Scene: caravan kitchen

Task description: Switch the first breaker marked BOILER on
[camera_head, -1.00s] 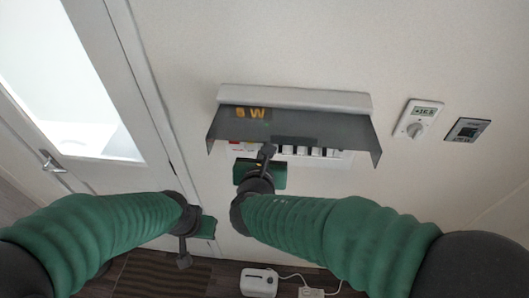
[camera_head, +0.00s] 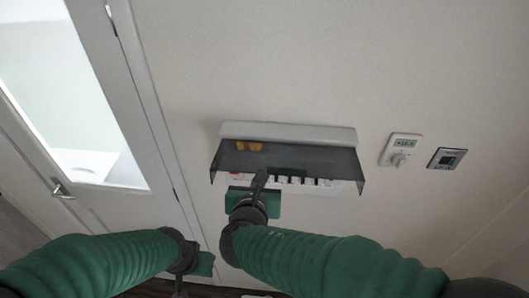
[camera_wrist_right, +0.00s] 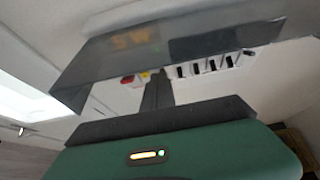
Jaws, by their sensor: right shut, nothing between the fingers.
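The breaker box (camera_head: 288,132) is on the wall with its dark cover (camera_head: 300,160) raised, and a row of breakers (camera_head: 305,181) shows beneath it. In the right wrist view the row of white breakers with dark levers (camera_wrist_right: 210,66) lies right of the fingers, beside a red switch (camera_wrist_right: 127,79) and a yellow one (camera_wrist_right: 146,75). No BOILER label is readable. My right gripper (camera_head: 260,175) is shut and empty, its tips at the left part of the row and hiding part of it; contact cannot be told. My left gripper (camera_head: 180,290) is low at left, partly cut off by the frame edge.
A thermostat with a dial (camera_head: 401,149) and a dark wall panel (camera_head: 447,158) are on the wall to the right. A door (camera_head: 75,110) with a handle (camera_head: 61,188) is at left. The raised cover overhangs the breakers.

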